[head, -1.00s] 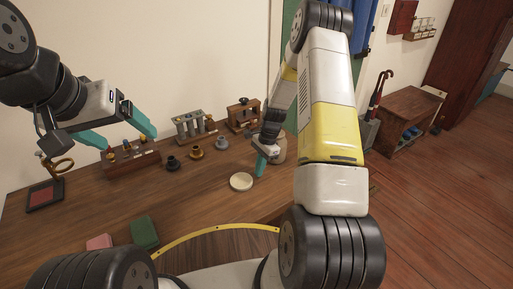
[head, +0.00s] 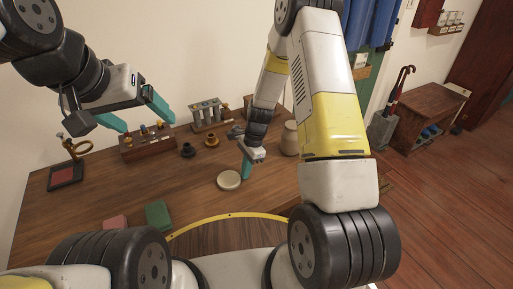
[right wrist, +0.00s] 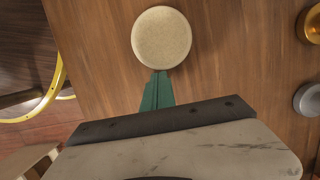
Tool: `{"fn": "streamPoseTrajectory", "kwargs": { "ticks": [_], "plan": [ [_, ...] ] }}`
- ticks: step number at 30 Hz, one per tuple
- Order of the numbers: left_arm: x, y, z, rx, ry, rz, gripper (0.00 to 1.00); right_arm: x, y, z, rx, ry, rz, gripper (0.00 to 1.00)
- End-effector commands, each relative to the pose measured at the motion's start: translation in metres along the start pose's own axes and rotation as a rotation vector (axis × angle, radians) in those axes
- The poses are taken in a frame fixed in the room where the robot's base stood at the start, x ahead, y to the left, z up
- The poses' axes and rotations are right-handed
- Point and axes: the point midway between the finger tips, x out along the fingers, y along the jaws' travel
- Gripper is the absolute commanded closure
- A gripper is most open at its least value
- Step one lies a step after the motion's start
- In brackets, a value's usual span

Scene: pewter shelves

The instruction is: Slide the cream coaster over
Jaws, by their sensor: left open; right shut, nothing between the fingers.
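The cream coaster (head: 229,180) is a pale round disc lying flat on the brown wooden table (head: 190,200). In the right wrist view the coaster (right wrist: 161,37) is at the top middle. My right gripper (head: 245,171) is shut and empty, with its teal fingers just right of the coaster in the head view. In the right wrist view its fingertips (right wrist: 157,76) meet the coaster's lower edge; whether they touch it I cannot tell. My left gripper (head: 148,112) is open and empty, raised over the back left of the table, apart from the coaster.
Small dark and brass pots (head: 211,140) stand behind the coaster. A rack (head: 209,116) and a wooden holder (head: 147,144) stand at the back. A beige jar (head: 290,139) is right of my right gripper. A green block (head: 158,215) lies front left. Table left of the coaster is clear.

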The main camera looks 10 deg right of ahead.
Motion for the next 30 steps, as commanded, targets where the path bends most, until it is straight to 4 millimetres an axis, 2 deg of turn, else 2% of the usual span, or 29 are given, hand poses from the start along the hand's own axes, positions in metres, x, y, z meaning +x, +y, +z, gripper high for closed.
{"fn": "streamPoseTrajectory", "kwargs": {
  "ticks": [1,3,6,10,23,26,30],
  "plan": [
    [0.0,0.0,0.0,0.0,0.0,0.0,0.17,0.004,0.0,0.017,-0.007,0.0,0.003,1.0],
    [0.0,0.0,0.0,0.0,0.0,0.0,0.17,0.009,0.0,0.036,-0.007,0.001,0.002,1.0],
    [0.0,0.0,0.0,0.0,0.0,0.0,0.17,0.014,0.0,0.057,-0.004,0.001,0.002,1.0],
    [0.0,0.0,0.0,0.0,0.0,0.0,0.17,0.018,0.0,0.072,-0.001,0.001,0.0,1.0],
    [0.0,0.0,0.0,0.0,0.0,0.0,0.17,0.019,0.0,0.076,0.001,0.001,0.0,1.0],
    [0.0,0.0,0.0,0.0,0.0,0.0,0.17,0.018,0.0,0.071,0.002,0.001,-0.001,1.0],
    [0.0,0.0,0.0,0.0,0.0,0.0,0.17,0.014,-0.001,0.055,0.002,0.001,0.0,1.0]
  ]
}}
